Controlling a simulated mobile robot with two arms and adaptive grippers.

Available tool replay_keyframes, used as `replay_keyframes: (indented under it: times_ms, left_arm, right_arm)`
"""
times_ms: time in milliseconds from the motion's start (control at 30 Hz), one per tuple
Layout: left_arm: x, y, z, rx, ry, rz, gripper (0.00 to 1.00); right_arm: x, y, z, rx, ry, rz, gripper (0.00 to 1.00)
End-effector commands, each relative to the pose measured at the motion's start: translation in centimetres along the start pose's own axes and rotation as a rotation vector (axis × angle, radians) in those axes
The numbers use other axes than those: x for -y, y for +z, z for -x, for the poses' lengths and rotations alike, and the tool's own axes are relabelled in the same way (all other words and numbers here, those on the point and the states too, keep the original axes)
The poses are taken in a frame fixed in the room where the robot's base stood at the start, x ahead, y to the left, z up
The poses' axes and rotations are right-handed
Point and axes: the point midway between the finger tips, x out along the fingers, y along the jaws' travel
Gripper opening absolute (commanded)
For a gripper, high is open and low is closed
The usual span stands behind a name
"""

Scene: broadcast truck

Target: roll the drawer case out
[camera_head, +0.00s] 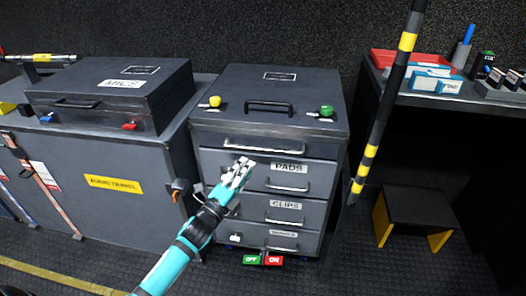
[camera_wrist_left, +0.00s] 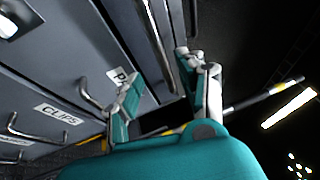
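The drawer case (camera_head: 270,84) is a grey upright cabinet with drawers labelled PADS (camera_head: 289,168) and CLIPS (camera_head: 285,205), plus a lower one. It has a long bar handle (camera_head: 277,147) across its upper front and a black handle on top. Small OFF and ON tags, green (camera_head: 252,260) and red (camera_head: 274,260), show at its foot. My left gripper (camera_head: 243,168) is in front of the case, just below the left end of the bar. In the left wrist view its fingers (camera_wrist_left: 163,88) are apart, with the bar (camera_wrist_left: 154,40) seen between them; contact is unclear. My right gripper is not in view.
A grey cabinet (camera_head: 110,176) stands close on the left, bearing the MICS case (camera_head: 118,90). On the right are a striped pole (camera_head: 385,110), a small stool (camera_head: 416,208) and a bench with a red tray (camera_head: 410,62). Dark floor lies in front.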

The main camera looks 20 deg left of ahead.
Motion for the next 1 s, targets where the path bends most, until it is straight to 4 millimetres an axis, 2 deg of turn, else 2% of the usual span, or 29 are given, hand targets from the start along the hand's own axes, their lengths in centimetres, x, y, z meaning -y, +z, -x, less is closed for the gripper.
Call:
replay_keyframes:
  times_ms: [33, 200, 433, 600, 867, 900, 1000]
  left_arm:
    - [0.1, 0.0, -1.3, 0.000, -0.003, 0.000, 0.40]
    - [0.0, 0.0, -4.9, 0.001, -0.002, 0.001, 0.40]
    - [-0.1, 0.0, -8.4, 0.000, 0.001, 0.003, 0.40]
    - [-0.1, 0.0, -9.5, 0.001, 0.002, 0.002, 0.40]
    - [-0.1, 0.0, -9.7, 0.001, 0.002, 0.003, 0.40]
    - [-0.1, 0.0, -9.6, 0.000, 0.002, 0.002, 0.39]
    - [-0.1, 0.0, -9.6, 0.001, 0.002, 0.002, 0.26]
  right_arm:
    - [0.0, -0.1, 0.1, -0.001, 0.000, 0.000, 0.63]
    - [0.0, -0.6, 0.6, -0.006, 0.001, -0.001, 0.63]
    - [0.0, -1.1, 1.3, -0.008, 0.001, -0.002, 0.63]
    - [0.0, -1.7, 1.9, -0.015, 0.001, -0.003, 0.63]
    - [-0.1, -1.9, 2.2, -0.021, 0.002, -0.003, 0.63]
    - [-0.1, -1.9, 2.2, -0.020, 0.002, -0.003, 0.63]
    - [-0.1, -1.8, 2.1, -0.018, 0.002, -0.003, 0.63]
